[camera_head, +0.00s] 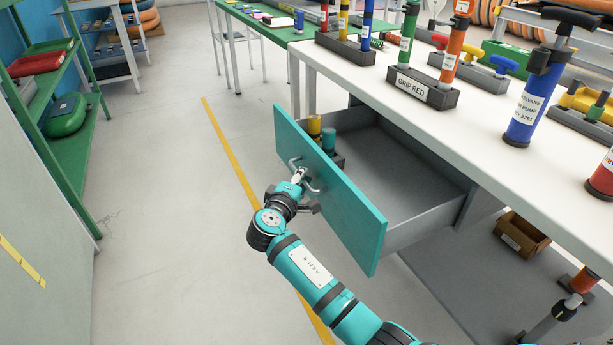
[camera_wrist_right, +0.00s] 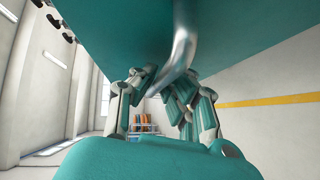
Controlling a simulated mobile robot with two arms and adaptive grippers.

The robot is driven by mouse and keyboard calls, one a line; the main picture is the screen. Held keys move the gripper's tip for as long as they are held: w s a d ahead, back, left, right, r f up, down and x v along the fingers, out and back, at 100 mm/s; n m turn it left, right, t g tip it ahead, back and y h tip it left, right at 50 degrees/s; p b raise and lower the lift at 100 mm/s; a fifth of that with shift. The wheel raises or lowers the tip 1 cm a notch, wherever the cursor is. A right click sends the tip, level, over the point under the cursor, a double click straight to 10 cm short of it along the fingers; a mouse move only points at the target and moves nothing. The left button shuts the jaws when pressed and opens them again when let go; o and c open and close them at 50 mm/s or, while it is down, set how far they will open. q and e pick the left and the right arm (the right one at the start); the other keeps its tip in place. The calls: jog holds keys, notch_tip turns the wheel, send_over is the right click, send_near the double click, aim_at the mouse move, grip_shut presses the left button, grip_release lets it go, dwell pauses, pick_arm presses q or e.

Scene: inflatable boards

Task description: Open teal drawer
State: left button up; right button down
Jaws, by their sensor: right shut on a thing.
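The teal drawer (camera_head: 345,212) is pulled well out from under the white workbench, and its grey inside shows. Its metal handle (camera_head: 312,187) is on the teal front panel. My right gripper (camera_head: 299,177) is at the handle and shut on it. In the right wrist view the handle (camera_wrist_right: 184,45) curves down between the fingers of my right gripper (camera_wrist_right: 165,100), with the teal drawer front (camera_wrist_right: 120,25) above. My left gripper is not in view.
The white workbench (camera_head: 460,135) carries several pumps in dark stands, one labelled GRIP RED (camera_head: 425,88). A cardboard box (camera_head: 522,235) sits on the lower shelf. A green shelf rack (camera_head: 75,150) stands at the left. The floor (camera_head: 160,220) between them is clear.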

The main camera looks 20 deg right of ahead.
jog(key=shift+r, duration=0.2)
jog(key=c, duration=1.4)
grip_release()
jog(key=shift+f, duration=0.1)
jog(key=v, duration=1.2)
jog(key=shift+f, duration=0.1)
